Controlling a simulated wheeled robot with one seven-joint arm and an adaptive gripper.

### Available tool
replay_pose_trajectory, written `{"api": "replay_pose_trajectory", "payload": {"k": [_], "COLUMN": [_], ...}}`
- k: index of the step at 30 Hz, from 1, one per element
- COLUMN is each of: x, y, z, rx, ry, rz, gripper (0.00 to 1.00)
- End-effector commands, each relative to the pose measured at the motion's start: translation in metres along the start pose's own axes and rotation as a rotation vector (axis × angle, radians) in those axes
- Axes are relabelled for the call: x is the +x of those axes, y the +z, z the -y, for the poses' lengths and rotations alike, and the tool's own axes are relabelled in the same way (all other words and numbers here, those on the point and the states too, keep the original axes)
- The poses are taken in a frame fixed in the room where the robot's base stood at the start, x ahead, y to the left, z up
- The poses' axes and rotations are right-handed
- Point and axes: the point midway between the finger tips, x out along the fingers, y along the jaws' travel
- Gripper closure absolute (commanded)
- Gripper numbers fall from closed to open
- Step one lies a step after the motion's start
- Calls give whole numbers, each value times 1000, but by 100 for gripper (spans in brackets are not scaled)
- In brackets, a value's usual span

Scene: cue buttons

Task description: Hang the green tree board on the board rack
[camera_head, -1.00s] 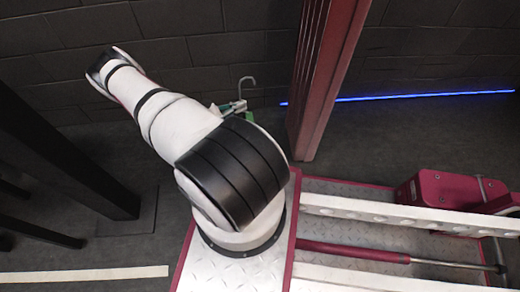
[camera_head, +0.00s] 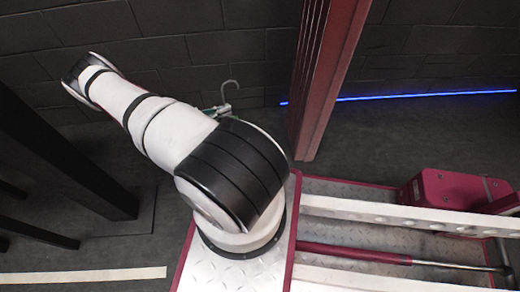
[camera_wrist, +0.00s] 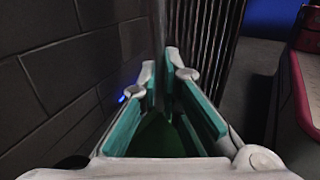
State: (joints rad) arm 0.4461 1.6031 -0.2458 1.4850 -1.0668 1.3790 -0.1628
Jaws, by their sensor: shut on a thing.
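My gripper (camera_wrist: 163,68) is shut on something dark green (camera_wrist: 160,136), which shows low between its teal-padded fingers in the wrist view. I take it to be the green tree board, but its shape and most of its surface are hidden. In the head view my gripper is mostly hidden behind my white arm. A thin grey hook (camera_head: 230,88) sticks up there, with bits of green just below it; I cannot tell whether the hook belongs to the board. I cannot make out the board rack in either view.
A dark block wall (camera_head: 250,50) runs along the back, with a blue light strip (camera_head: 425,96) at its foot. A thick black post (camera_head: 75,160) and thinner dark bars stand at the left. Grey floor between post and wall looks clear. A pale line (camera_head: 85,275) crosses the floor.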

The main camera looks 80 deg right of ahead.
Motion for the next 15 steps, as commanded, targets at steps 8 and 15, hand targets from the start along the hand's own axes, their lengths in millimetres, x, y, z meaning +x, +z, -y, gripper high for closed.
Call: {"api": "replay_pose_trajectory", "payload": {"k": [8,15], "x": [-18,-32], "y": [2,1], "z": [-1,-1], "rx": [3,3], "ry": [1,1], "rz": [5,4], "gripper": [100,100]}}
